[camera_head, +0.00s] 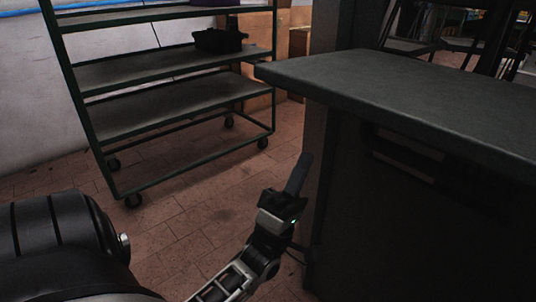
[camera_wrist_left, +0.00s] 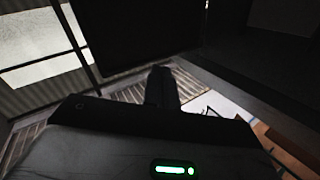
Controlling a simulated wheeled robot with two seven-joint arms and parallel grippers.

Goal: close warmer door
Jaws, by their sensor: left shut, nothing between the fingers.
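A dark cabinet (camera_head: 410,235) with a flat grey top (camera_head: 420,95) fills the right side of the head view; it appears to be the warmer. Long dark slots or a handle run under its top. I cannot tell which part is the door or how far open it is. My left gripper (camera_head: 301,168) is shut and empty, pointing up beside the cabinet's left edge. In the left wrist view its fingers (camera_wrist_left: 162,86) are together, below a dark panel (camera_wrist_left: 135,30) whose identity is unclear. My right gripper is not in view.
A green-framed wheeled cart (camera_head: 165,110) with several shelves stands at the back left, a black bin (camera_head: 220,40) on one shelf. Brown boxes (camera_head: 299,42) are behind it. The tiled floor (camera_head: 190,215) between cart and cabinet is clear.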

